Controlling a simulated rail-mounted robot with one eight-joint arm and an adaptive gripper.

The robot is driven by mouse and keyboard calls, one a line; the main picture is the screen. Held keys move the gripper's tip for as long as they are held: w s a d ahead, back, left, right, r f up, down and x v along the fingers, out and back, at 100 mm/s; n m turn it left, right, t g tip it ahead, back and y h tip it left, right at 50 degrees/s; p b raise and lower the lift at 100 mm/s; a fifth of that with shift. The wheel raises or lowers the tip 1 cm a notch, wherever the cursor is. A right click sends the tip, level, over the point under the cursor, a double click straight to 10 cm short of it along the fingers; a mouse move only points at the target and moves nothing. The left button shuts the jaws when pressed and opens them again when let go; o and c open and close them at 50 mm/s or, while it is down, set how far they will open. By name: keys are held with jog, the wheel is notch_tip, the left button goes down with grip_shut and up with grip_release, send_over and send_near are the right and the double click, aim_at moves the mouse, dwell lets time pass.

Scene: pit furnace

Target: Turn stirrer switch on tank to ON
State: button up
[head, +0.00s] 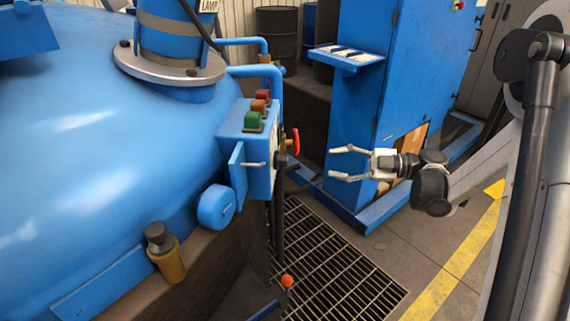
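The large blue tank (120,130) fills the left side of the head view. A blue control box (243,140) is mounted on the tank's right side. On its top are a green button (253,121) and two reddish-orange ones behind it. A red handle (296,141) sticks out from the box's right side, and a small metal lever (254,164) shows at its front. I cannot tell which of these is the stirrer switch, and no ON mark is readable. My gripper (338,163) is open and empty, right of the box and apart from it, its fingers pointing left.
A tall blue cabinet (385,85) with a small shelf (346,56) stands behind my gripper. A floor grating (330,262) lies below. A round blue cap (215,206) and a brass fitting (168,262) project from the tank side. Open air separates the box and my gripper.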

aim_at(285, 164)
jog(key=a, duration=0.4)
jog(key=w+a+b, duration=0.1)
jog(key=a, duration=0.4)
jog(key=a+b, duration=0.1)
jog(key=a, duration=0.3)
jog(key=shift+w+a+f, duration=0.1)
jog(key=shift+w+a, duration=0.15)
jog(key=shift+w, duration=0.15)
jog(key=shift+c, duration=0.2)
grip_shut()
